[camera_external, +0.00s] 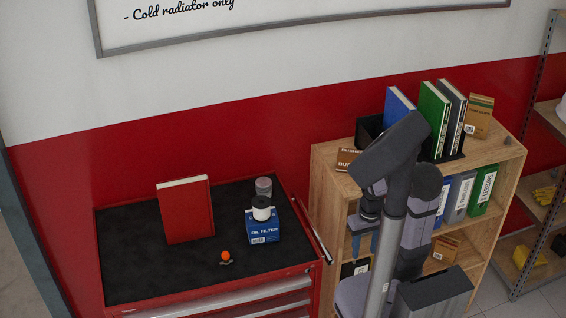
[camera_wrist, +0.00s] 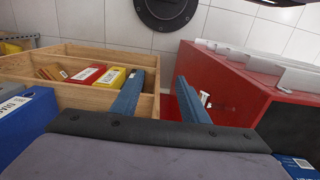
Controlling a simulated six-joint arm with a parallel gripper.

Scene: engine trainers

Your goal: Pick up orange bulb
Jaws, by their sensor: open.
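The orange bulb (camera_external: 225,255) rests near the front of the black top of the red tool cabinet (camera_external: 118,262), in the external view. It does not show in the wrist view. My gripper (camera_external: 362,250) hangs in front of the wooden shelf, to the right of the cabinet and well apart from the bulb. In the wrist view my gripper (camera_wrist: 160,78) has its two blue fingers spread, with nothing held between them.
A red book (camera_external: 186,210) stands behind the bulb. A blue oil filter box (camera_external: 263,226) with a white-and-black part on top stands right of it, and a grey can (camera_external: 263,187) behind. The wooden shelf (camera_external: 325,180) holds binders and boxes. The cabinet's left top is clear.

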